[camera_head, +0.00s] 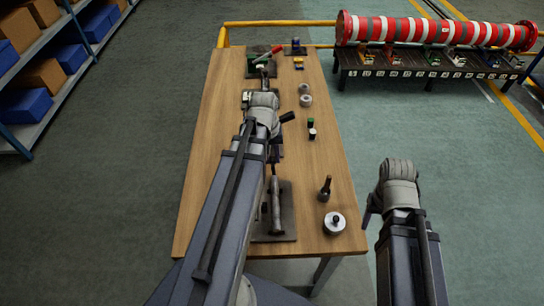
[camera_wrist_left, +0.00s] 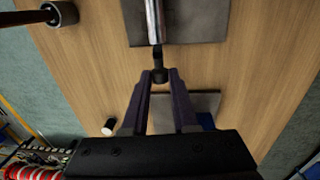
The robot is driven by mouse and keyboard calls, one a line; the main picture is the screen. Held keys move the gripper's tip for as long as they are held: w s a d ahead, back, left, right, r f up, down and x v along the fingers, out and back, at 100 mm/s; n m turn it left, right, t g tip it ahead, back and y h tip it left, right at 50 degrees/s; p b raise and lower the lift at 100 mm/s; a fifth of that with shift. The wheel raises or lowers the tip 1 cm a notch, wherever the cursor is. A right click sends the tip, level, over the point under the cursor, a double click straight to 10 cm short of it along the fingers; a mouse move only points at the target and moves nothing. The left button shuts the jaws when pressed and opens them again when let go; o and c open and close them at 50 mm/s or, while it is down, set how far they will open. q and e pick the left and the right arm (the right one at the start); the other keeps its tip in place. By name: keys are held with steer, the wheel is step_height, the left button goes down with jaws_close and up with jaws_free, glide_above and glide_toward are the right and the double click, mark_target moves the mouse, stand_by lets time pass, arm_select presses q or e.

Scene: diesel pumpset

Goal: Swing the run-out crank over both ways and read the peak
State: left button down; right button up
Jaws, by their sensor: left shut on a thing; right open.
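My left gripper (camera_head: 263,104) is over the middle of the bench, its fingertips hidden behind the wrist in the head view. In the left wrist view the gripper (camera_wrist_left: 160,78) is shut on a dark end piece (camera_wrist_left: 159,58) below a shiny metal rod (camera_wrist_left: 154,22). The rod lies over a grey plate (camera_wrist_left: 200,24). Which part of the run-out crank this is, I cannot tell. A dark plate (camera_head: 286,222) with a metal bar (camera_head: 275,200) is at the bench's near end. My right gripper (camera_head: 397,180) is open and empty, right of the bench. No peak reading is legible.
The wooden bench (camera_head: 220,140) holds a dark bottle (camera_head: 325,189), a round silver piece (camera_head: 334,222), grey rings (camera_head: 305,100) and a red-handled tool (camera_head: 270,52). A striped red-and-white pipe (camera_head: 435,31) stands behind right; shelving (camera_head: 45,50) is left.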

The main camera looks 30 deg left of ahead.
arm_select(q)
steer(key=shift+w+d, duration=0.1)
steer(key=shift+w+d+g+y, duration=0.2)
steer(key=shift+d+g+y, duration=0.2)
steer(key=shift+y, duration=0.2)
steer(key=shift+w+d+f+g+y+b, duration=0.15)
steer(key=shift+w+d+g+y+b, duration=0.1)
steer(key=shift+d+g+y+b, duration=0.35)
steer(key=shift+w+d+f+g+y+b, duration=0.25)
steer(key=shift+g+y+b, duration=0.15)
steer(key=shift+y+b, duration=0.4)
steer(key=shift+w+d+f+g+y+b, duration=0.1)
steer(key=shift+w+d+g+y+b, duration=0.3)
steer(key=shift+y, duration=0.5)
arm_select(e)
steer(key=shift+f, duration=1.9)
arm_select(q)
steer(key=shift+s, duration=0.15)
steer(key=shift+a+r, duration=0.1)
steer(key=c, duration=0.7)
jaws_free()
